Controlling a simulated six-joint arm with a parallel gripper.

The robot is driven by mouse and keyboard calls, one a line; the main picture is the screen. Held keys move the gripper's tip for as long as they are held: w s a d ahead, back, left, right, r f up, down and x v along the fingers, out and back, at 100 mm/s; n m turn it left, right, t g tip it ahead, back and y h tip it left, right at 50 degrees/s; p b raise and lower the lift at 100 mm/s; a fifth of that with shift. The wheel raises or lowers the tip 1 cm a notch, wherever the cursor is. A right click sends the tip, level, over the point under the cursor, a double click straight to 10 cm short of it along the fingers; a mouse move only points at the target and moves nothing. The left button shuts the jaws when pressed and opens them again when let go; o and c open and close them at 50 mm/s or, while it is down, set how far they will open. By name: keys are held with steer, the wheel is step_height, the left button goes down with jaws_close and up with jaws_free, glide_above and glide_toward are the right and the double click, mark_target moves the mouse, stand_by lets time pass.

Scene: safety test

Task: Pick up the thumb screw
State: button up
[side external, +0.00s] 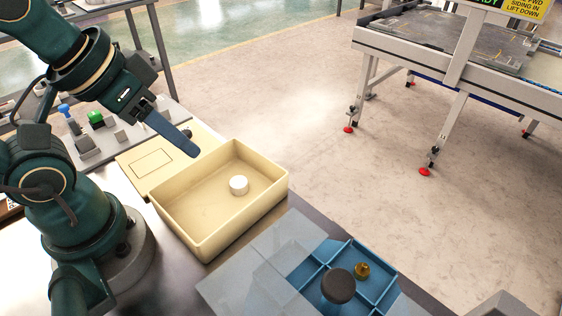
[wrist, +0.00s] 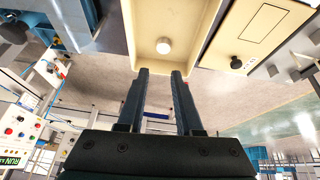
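A small brass-coloured piece (side external: 362,270) and a dark round-headed knob (side external: 338,286) sit in the blue divided tray (side external: 376,251). A white round piece (side external: 239,185) lies in the cream bin (side external: 272,172). I cannot tell for sure which of these is the thumb screw. My gripper (side external: 190,151) is above the bin's far left edge, clear of all three pieces. In the wrist view my gripper (wrist: 162,73) is open and empty, with a gap between its fingers. The white piece (wrist: 163,46) shows beyond the fingertips.
A flat cream lid (side external: 150,163) lies beside the bin. A grey panel with a green button (side external: 95,117) and a blue knob (side external: 65,111) is behind it. A clear sheet (side external: 262,262) is left of the blue tray. A conveyor table (side external: 440,42) stands across open floor.

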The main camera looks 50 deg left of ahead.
mark_target(363, 264)
steer(key=w+d+r+n+g+h, duration=0.4)
steer(key=w+d+n+g+h, duration=0.5)
steer(key=d, duration=0.5)
steer(key=w+d+f+n+g+h, duration=0.1)
steer(key=d+f, duration=0.1)
steer(key=f, duration=0.3)
steer(key=w+d+f, duration=0.2)
steer(key=f, duration=0.3)
steer(key=w+d+f+n+g+h, duration=0.1)
steer(key=d+f, duration=0.1)
steer(key=f, duration=0.3)
steer(key=shift+w+f+n+g+h, duration=0.3)
steer(key=shift+w+f, duration=0.05)
steer(key=shift+f, duration=0.05)
steer(key=shift+s+d+f, duration=0.2)
steer(key=shift+d+f, duration=0.05)
steer(key=shift+x, duration=2.3)
steer(key=shift+r, duration=0.1)
jaws_close()
